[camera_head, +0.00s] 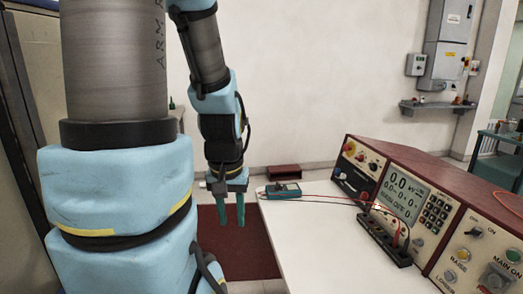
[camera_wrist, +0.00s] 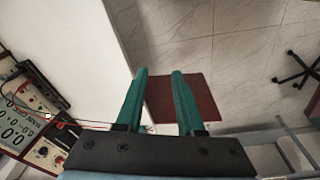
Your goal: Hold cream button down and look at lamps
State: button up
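The test console (camera_head: 425,195) stands at the right of the head view, with a lit grey display (camera_head: 403,196). I cannot tell for sure which is the cream button. A green lamp or button (camera_head: 513,256) is by MAIN ON. My gripper (camera_head: 231,217) hangs left of the white table, well apart from the console. Its green fingers point down, open and empty, also in the wrist view (camera_wrist: 159,78).
The white table (camera_head: 305,240) is mostly clear. A teal handheld meter (camera_head: 284,190) lies at its far left corner, with red and black leads running to a black terminal block (camera_head: 383,238). A dark red mat (camera_head: 245,252) lies on the floor below my gripper.

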grip_shut()
dwell(0.9)
